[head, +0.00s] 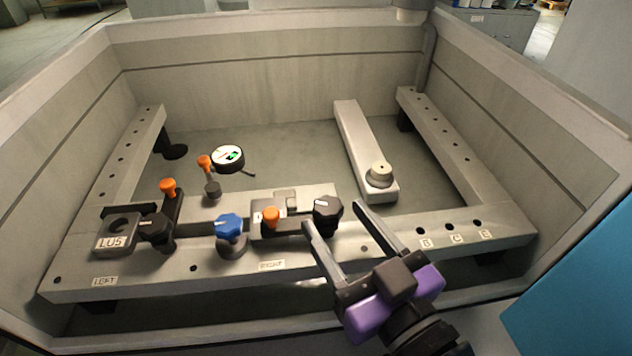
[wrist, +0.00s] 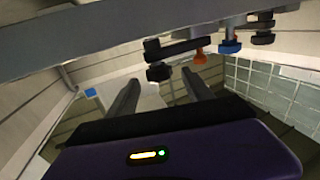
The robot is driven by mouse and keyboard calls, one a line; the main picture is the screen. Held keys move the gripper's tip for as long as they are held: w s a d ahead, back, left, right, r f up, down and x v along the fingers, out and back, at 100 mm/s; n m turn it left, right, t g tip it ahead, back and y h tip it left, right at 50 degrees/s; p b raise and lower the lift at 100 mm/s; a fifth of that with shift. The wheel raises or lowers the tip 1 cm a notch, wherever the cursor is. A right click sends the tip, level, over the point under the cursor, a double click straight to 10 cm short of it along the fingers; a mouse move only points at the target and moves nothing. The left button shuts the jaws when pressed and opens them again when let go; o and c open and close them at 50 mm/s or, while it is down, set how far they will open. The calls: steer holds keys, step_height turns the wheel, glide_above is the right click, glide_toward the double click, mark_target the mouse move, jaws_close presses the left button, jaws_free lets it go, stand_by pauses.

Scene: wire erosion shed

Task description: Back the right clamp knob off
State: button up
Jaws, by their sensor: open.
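The right clamp knob, a black lobed knob with a white mark (head: 327,209), sits at the right end of the right clamp's dark arm. The arm also carries an orange knob (head: 270,215), and a RIGHT label (head: 271,265) is on the rail in front. My gripper (head: 334,218), purple with two dark fingers, is open and empty, its tips close to the black knob on the near side. In the wrist view the black knob (wrist: 158,73) shows beyond the gap between the fingertips (wrist: 160,79). I cannot tell whether either finger touches it.
A blue knob (head: 229,227) stands left of the right clamp. The left clamp has a black knob (head: 156,229) and an orange one (head: 168,187). A dial gauge (head: 228,158) is behind. Tank walls surround the rails; a bar (head: 358,140) with a round piece (head: 380,174) lies behind right.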

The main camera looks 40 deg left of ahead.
mark_target(322, 198)
steer(key=x, duration=0.7)
steer(key=shift+p, duration=0.45)
jaws_close()
steer(key=shift+f+b, duration=0.1)
steer(key=shift+b, duration=0.3)
